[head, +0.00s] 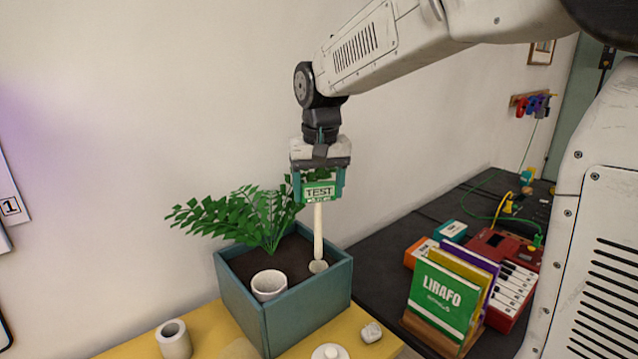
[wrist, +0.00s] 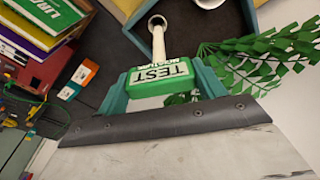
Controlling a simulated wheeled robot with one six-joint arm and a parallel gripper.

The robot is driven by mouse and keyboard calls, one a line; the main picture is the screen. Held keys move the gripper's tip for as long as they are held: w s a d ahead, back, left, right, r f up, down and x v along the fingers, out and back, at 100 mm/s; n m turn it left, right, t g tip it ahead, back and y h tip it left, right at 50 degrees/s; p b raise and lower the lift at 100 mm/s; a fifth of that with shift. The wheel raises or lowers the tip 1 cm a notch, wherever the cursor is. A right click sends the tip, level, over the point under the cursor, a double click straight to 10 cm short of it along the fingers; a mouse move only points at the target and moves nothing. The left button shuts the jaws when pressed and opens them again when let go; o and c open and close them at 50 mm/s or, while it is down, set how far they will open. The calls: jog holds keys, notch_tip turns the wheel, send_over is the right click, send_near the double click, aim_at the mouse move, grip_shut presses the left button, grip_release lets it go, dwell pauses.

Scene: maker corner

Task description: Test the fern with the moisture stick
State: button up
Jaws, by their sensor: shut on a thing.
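My gripper (head: 319,188) is shut on the green head of the moisture stick (head: 318,230), marked TEST. The stick hangs nearly upright, its pale shaft pointing down into the teal planter box (head: 305,319). Its lower end meets a pale ring (head: 318,267) at the dark soil, to the right of the fern (head: 265,225); I cannot tell how deep the tip is. In the wrist view, the stick's head (wrist: 160,72) sits between my fingers, and the ring (wrist: 157,20) shows at the shaft's far end. The fern's fronds (wrist: 255,50) spread on the right there.
A white cup (head: 269,284) stands in the box's front corner. A white cylinder (head: 173,339), a small pale block (head: 371,332) and a white disc (head: 330,352) lie on the yellow surface. Upright books (head: 445,300) and a red keyboard (head: 511,288) stand on the dark bench at right.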

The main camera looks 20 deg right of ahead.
jog(key=shift+s+f, duration=0.1)
jog(key=shift+f, duration=0.2)
dwell(1.0)
jog(key=shift+f, duration=3.7)
jog(key=o, duration=1)
jog(key=shift+o, duration=0.2)
jog(key=shift+o, duration=0.7)
jog(key=shift+r, duration=0.1)
jog(key=shift+r, duration=4.45)
